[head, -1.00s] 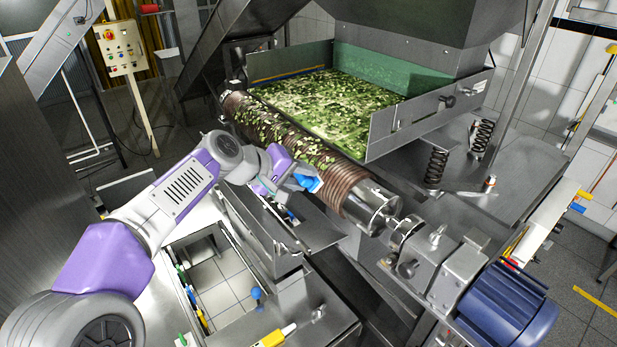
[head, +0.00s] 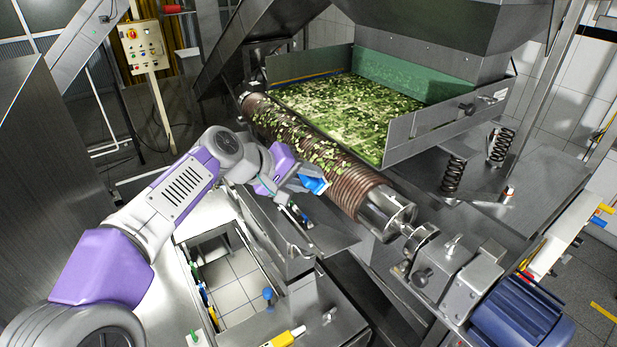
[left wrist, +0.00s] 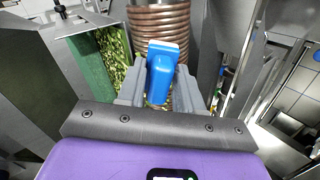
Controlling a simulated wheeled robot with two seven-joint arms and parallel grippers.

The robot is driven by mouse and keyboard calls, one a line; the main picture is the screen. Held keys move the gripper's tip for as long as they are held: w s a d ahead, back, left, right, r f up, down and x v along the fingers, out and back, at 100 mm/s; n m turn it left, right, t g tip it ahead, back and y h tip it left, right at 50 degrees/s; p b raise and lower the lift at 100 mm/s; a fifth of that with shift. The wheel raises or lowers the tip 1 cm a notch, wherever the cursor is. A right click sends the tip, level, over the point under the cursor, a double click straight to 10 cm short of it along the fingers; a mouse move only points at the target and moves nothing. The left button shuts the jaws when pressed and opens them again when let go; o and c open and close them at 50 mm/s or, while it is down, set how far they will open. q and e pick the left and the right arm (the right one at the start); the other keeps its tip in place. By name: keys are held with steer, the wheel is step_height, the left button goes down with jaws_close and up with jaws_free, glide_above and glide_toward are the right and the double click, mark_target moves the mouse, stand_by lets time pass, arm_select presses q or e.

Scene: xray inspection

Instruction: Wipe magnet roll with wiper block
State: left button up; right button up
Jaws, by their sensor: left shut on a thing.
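The magnet roll (head: 338,180) is a long brown ribbed cylinder with a bare steel end, lying diagonally below the feed tray. Green leafy bits cover its far and middle part; the near ribs look bare. My left gripper (head: 308,180) is shut on the blue wiper block (head: 315,185) close beside the roll's near half. In the left wrist view the block (left wrist: 162,72) sits between the grey fingers, with the roll's ribs (left wrist: 158,22) just beyond it. I cannot tell whether the block touches the roll. My right gripper is not in view.
The vibrating tray (head: 425,130) full of green leaves stands behind the roll. A blue motor (head: 520,318) and its steel gear housing (head: 460,275) stand at the roll's near end.

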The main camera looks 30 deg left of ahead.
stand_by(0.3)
arm_select(q)
steer(key=w+a+f+b, duration=0.1)
steer(key=w+f+b, duration=0.1)
steer(key=w+f, duration=0.2)
steer(key=shift+w, duration=1.25)
steer(key=shift+b+x, duration=0.3)
steer(key=shift+x, duration=0.75)
steer(key=shift+a, duration=0.1)
steer(key=shift+w+a+r+p, duration=0.1)
steer(key=shift+w+a+p, duration=0.25)
steer(key=shift+a, duration=0.55)
steer(key=shift+w+a+p, duration=0.25)
steer(key=shift+w+a, duration=0.1)
steer(key=shift+a, duration=0.55)
steer(key=shift+w, duration=0.1)
steer(key=shift+s+d+f+b, duration=0.2)
steer(key=shift+d+b, duration=0.1)
steer(key=shift+d, duration=0.25)
steer(key=shift+s+d+f+b, duration=0.1)
steer(key=shift+s+d+b, duration=0.15)
steer(key=shift+d, duration=0.3)
steer(key=shift+s+d, duration=0.3)
steer(key=shift+d, duration=0.55)
